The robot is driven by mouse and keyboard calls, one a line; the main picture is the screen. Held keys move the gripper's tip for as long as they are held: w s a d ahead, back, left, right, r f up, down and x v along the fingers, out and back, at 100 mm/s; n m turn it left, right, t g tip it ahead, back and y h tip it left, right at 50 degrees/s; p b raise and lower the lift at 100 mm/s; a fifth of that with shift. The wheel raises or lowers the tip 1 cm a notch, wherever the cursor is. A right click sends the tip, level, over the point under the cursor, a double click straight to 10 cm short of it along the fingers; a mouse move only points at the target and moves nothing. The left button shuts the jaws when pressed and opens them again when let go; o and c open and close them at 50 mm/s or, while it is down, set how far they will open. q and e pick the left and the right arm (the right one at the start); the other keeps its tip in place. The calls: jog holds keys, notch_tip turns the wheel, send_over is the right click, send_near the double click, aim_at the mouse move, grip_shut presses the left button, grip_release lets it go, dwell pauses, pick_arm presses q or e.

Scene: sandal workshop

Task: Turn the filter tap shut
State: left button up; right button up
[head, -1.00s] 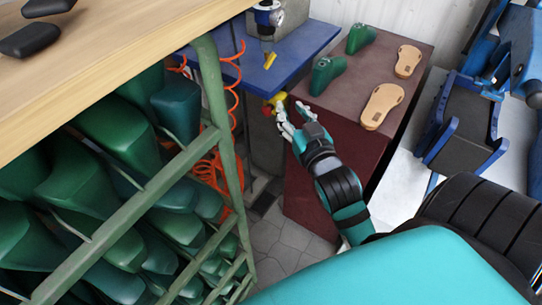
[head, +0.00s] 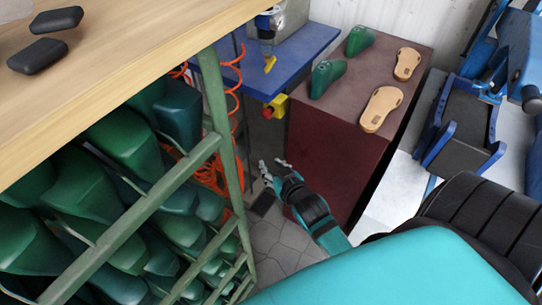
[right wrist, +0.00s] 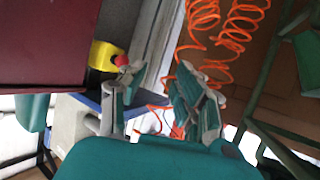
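A yellow lever (head: 270,63) hangs under a small grey and blue fitting (head: 266,25) at the blue table; it looks like the filter tap, though the fitting's top is cut off. The lever slants in the picture; I cannot tell whether that is open or shut. It is not clearly seen in the right wrist view. My right gripper (head: 272,163) is open and empty, well below the lever and apart from it. Its spread fingers also show in the right wrist view (right wrist: 158,103). My left gripper is out of view.
A yellow box with a red button (head: 276,106) sits under the blue table's edge (head: 310,60), above my right gripper. Orange coiled hose (head: 208,170) hangs beside the green rack (head: 222,130). A maroon cabinet (head: 335,150) stands to the right, bearing green lasts and soles.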

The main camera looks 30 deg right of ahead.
notch_tip(320, 180, down, 10)
jog(key=s+a+g, duration=0.2)
jog(key=shift+s+a+n+y, duration=0.15)
jog(key=shift+s+n+y, duration=0.05)
jog(key=shift+n+y, duration=0.2)
jog(key=shift+f, duration=0.1)
